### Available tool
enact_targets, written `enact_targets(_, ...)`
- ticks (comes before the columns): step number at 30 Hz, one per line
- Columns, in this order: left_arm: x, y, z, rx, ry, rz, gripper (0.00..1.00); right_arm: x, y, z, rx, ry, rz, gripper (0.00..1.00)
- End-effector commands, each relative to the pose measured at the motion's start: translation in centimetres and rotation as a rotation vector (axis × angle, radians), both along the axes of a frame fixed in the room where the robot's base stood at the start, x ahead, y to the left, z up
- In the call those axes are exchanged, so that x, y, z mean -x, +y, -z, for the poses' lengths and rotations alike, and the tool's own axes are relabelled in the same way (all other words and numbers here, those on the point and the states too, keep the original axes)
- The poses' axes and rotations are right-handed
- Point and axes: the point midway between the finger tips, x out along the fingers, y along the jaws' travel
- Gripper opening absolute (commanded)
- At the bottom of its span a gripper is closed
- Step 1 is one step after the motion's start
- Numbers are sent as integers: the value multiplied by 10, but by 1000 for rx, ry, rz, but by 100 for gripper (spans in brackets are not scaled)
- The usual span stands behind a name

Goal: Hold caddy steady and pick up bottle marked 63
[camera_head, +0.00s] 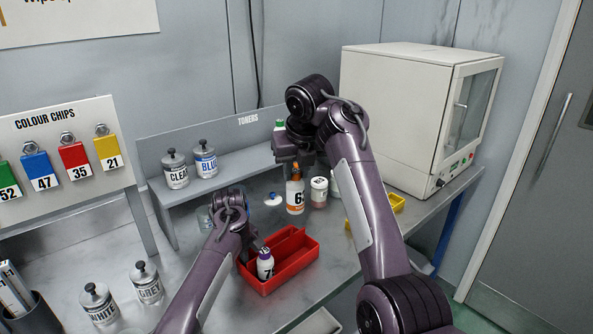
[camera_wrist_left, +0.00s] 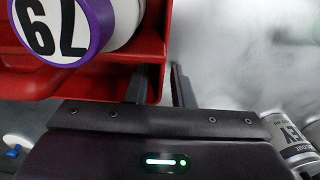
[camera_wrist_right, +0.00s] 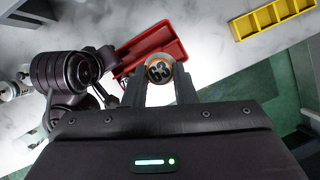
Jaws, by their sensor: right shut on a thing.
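The bottle marked 63 (camera_head: 295,197), white with an orange top, stands or hangs just above the bench behind the caddy; I cannot tell if its base touches. My right gripper (camera_wrist_right: 160,88) is shut on its top, and the cap reads 63 in the right wrist view. The red caddy (camera_head: 300,266) sits on the bench with a white bottle marked 79 (camera_wrist_left: 62,28), purple-capped, in its left part. My left gripper (camera_wrist_left: 160,88) has its fingers on either side of the caddy's wall; whether they pinch it is unclear.
A pink-and-white jar (camera_head: 319,192) stands close right of bottle 63. A yellow tray (camera_wrist_right: 272,18) is further right, beside the white cabinet (camera_head: 400,115). Tins marked CLEAR (camera_head: 176,170) and BLUE (camera_head: 205,163) stand on the toner shelf. WHITE (camera_head: 98,303) and GREY (camera_head: 147,283) tins are at front left.

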Motion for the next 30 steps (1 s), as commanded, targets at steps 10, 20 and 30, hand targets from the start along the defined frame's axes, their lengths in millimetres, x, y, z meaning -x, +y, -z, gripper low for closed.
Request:
enact_targets(10, 0, 0, -1, 0, 0, 0, 29, 0, 0, 0, 0, -1, 0, 0)
enact_targets(20, -1, 1, -54, 0, -5, -1, 29, 0, 0, 0, 0, -1, 0, 0)
enact_targets(30, -1, 0, -112, 0, -1, 0, 29, 0, 0, 0, 0, -1, 0, 0)
